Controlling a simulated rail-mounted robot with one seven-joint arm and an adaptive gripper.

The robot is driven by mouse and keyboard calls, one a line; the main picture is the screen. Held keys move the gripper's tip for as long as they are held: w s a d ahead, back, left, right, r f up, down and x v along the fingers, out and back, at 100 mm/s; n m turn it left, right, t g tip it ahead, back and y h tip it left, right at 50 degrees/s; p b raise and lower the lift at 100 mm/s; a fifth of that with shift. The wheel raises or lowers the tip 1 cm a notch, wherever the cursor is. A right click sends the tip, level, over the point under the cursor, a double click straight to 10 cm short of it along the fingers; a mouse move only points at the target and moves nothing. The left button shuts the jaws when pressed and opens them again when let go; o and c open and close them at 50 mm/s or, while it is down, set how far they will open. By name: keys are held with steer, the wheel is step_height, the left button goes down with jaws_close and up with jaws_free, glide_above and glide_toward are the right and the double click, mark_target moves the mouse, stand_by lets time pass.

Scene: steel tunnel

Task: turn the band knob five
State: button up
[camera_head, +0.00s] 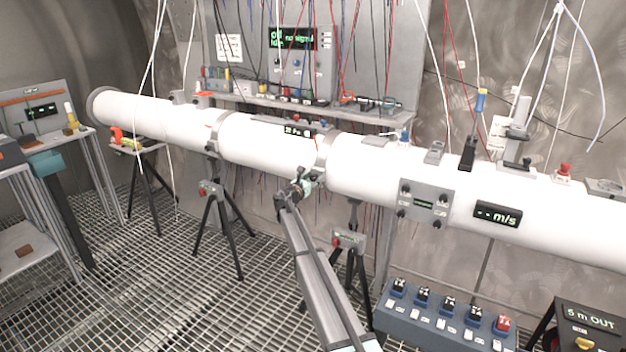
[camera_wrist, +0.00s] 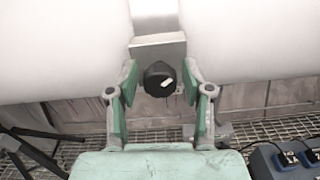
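A round black knob (camera_wrist: 160,80) with a white pointer mark shows in the wrist view. It sits on a grey block (camera_wrist: 157,49) at the joint of the white pipe. The pointer slants toward the upper right. My gripper (camera_wrist: 160,77) has its two green fingers spread, one on each side of the knob, with a small gap showing on both sides. In the head view my gripper (camera_head: 301,187) is at the pipe's lower front near the middle band (camera_head: 322,152). The knob is too small or hidden there. No readable number shows on it.
The long white pipe (camera_head: 270,147) crosses the scene on tripods (camera_head: 215,230). A blue switch box (camera_head: 445,318) and a dark "5 m OUT" box (camera_head: 590,325) stand at the lower right. Cables hang above. The grating floor at front left is clear.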

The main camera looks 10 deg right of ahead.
jaws_close()
steer(key=shift+f+b, duration=0.1)
steer(key=shift+b, duration=0.4)
